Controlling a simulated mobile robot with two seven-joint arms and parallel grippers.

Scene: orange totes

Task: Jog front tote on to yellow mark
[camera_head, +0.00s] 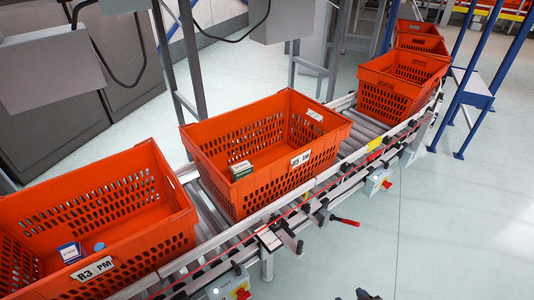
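Orange perforated totes stand on a roller conveyor (365,125) that runs from lower left to upper right. The nearest tote (180,236), labelled R3 PM, is at the lower left and cut off by the frame. The tote labelled R5 PM (262,181) sits mid-frame, with a gap of bare rollers to its right. A yellow mark (375,144) is on the conveyor's near rail, right of the R5 PM tote and apart from it. A small dark part (366,295) at the bottom edge may be my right gripper; its fingers cannot be made out. My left gripper is not in view.
More orange totes (402,73) stand farther up the conveyor. A red-tipped lever (345,220) sticks out from the near rail. Blue posts (478,82) stand at right. The near floor is clear.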

